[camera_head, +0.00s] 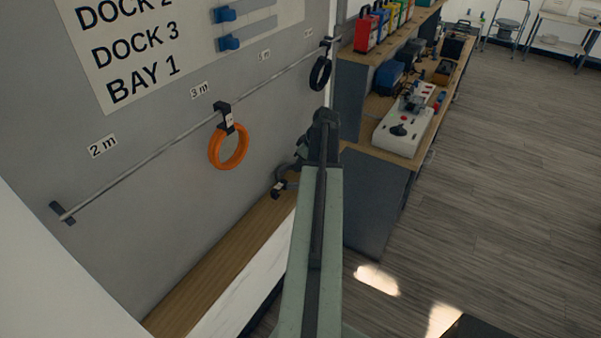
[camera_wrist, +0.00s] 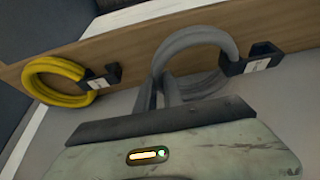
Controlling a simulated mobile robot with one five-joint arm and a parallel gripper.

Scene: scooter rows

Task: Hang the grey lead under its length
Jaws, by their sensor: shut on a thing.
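The grey lead (camera_wrist: 205,42) is a coil with a black hook (camera_wrist: 252,62) bearing a white tag, at the upper middle of the wrist view. The tag's writing is too small to read. My gripper (camera_wrist: 168,82) is shut on the near side of the coil. In the head view my gripper (camera_head: 294,166) is low beside the wall, over the wooden ledge (camera_head: 225,250), with a small tagged hook beside it. A rail (camera_head: 150,157) runs along the wall under length labels, including 2 m (camera_head: 102,146) and 3 m (camera_head: 199,90); the farther labels are hard to read.
An orange coil (camera_head: 214,154) hangs on the rail under 3 m, and a black coil (camera_head: 313,75) hangs farther along. A yellow coil (camera_wrist: 35,70) with its hook lies left of the grey lead. The rail under 2 m is bare. A cluttered bench (camera_head: 375,155) stands beyond my arm.

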